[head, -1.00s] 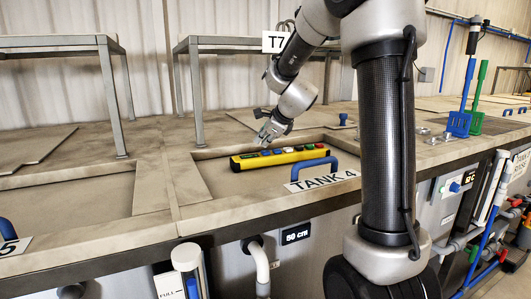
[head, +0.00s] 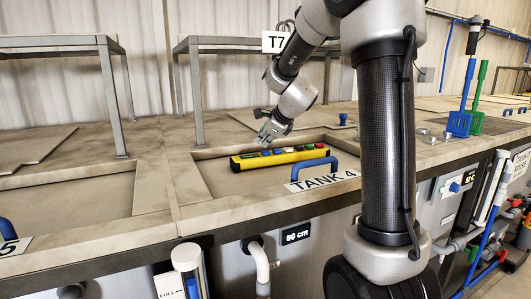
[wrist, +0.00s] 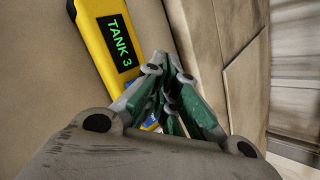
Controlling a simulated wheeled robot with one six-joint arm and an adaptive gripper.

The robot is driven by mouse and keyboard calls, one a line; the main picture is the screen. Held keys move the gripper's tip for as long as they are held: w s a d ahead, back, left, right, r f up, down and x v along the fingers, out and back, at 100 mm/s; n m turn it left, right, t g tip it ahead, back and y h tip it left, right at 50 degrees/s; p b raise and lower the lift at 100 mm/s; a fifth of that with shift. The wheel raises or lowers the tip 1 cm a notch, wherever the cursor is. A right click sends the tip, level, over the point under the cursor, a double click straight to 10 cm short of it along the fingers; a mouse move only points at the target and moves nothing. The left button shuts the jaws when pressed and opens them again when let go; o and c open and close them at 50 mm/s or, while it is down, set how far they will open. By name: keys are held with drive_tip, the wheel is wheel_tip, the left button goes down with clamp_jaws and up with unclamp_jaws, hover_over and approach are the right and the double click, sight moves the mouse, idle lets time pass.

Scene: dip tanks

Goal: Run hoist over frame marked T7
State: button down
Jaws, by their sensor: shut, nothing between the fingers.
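A yellow control pendant (head: 310,154) with a row of coloured buttons lies on the lid marked TANK 4. In the wrist view the pendant (wrist: 100,38) shows a dark display with green text reading TANK 3. My gripper (head: 264,139) is shut and empty, pointing down at the pendant's button row. I cannot tell whether its tips touch a button. In the wrist view my gripper (wrist: 170,68) has its fingers together and hides most of the buttons. A white T7 sign (head: 276,42) hangs at a grey metal frame (head: 197,95) behind the pendant. No hoist is recognisable.
A blue handle (head: 314,170) stands just in front of the pendant, by the TANK 4 label (head: 322,181). Another metal frame (head: 112,95) stands at left. Blue (head: 459,122) and green (head: 478,118) upright tools stand at right.

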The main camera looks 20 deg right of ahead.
sight(263, 152)
drive_tip(key=shift+f, duration=0.15)
drive_tip(key=shift+f, duration=0.25)
drive_tip(key=shift+f, duration=0.45)
idle(0.6)
drive_tip(key=shift+r, duration=0.85)
drive_tip(key=shift+r, duration=2.5)
